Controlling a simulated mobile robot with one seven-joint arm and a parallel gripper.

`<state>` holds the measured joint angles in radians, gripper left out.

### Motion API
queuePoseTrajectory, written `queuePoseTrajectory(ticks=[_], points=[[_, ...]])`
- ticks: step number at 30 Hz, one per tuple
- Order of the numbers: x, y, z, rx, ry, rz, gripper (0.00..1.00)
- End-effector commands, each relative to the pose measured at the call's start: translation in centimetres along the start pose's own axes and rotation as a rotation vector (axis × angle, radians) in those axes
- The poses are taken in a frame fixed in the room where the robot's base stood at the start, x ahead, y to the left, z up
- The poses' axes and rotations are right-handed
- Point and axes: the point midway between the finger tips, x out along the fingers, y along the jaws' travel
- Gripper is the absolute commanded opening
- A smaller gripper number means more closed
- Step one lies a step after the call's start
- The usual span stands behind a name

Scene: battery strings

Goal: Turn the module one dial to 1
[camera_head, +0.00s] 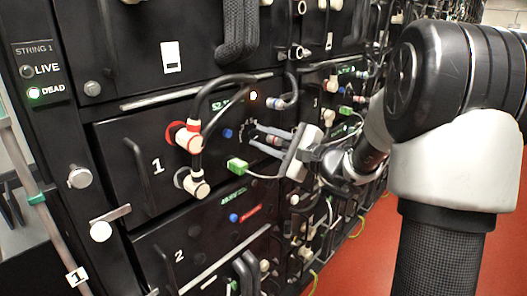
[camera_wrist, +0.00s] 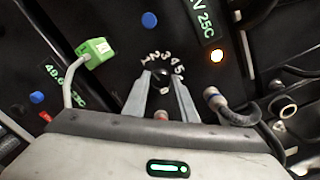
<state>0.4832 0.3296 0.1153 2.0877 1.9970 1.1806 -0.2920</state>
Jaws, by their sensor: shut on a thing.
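Module one (camera_head: 145,160) is the black front panel marked with a white 1 in the head view. Its dial (camera_wrist: 163,77) is a small dark knob in the wrist view, with white numerals in an arc around its far side. My gripper (camera_wrist: 161,88) is shut on the dial, one pale finger on each side. In the head view my gripper (camera_head: 262,144) reaches module one's right part from the right and mostly hides the dial. Which numeral the dial points to cannot be read clearly.
A green plug (camera_wrist: 95,50) on a grey cable sits left of my gripper. A grey cable connector (camera_wrist: 215,99) is close to its right. Red and white terminals (camera_head: 187,137) with a black cable stand further left on module one.

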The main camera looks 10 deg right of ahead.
Motion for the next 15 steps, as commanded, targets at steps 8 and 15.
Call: queuePoseTrajectory(ticks=[8,15], points=[[-0.06,0.12,-0.14,-0.068,0.002,0.002,0.03],[-0.06,0.03,-0.07,-0.077,0.002,0.002,0.03]])
